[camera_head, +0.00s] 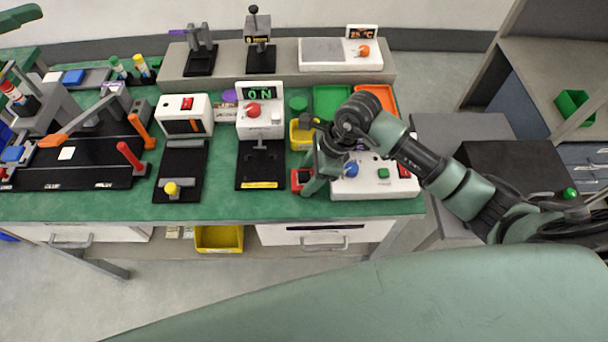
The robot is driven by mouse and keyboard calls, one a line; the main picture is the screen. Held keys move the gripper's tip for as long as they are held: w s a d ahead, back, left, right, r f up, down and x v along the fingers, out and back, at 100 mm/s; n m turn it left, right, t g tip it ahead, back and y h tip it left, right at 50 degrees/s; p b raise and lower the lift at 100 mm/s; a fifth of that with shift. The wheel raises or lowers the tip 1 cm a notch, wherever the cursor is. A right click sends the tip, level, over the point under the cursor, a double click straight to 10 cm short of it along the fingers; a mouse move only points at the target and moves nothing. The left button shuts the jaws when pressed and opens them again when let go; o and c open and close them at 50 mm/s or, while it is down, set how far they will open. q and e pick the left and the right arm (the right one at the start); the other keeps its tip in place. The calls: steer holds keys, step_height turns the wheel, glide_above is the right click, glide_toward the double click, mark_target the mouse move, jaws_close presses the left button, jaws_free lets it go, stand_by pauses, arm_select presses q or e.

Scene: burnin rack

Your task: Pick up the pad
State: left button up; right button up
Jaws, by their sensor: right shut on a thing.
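My right gripper (309,188) is low over the green bench, at the left edge of a white box with a blue knob (351,169) and a green button. Its jaws are shut on a small red and dark piece (296,181), seen at their left side. I cannot tell for sure that this piece is the pad, as the gripper partly hides it. I cannot tell whether the piece touches the bench. My left gripper does not show.
Left of the gripper stand a black plate (261,162) and a white unit reading "ON" (260,119). A yellow bin (302,137) and a green tray (331,98) lie behind. Bare green bench (222,190) shows between fixtures. A raised grey shelf (282,84) runs along the back.

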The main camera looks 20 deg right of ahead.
arm_select(q)
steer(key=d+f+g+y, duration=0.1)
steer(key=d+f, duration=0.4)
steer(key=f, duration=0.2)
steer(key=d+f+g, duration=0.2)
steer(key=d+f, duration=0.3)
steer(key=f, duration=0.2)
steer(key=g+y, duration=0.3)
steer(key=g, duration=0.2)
glide_toward(298, 176)
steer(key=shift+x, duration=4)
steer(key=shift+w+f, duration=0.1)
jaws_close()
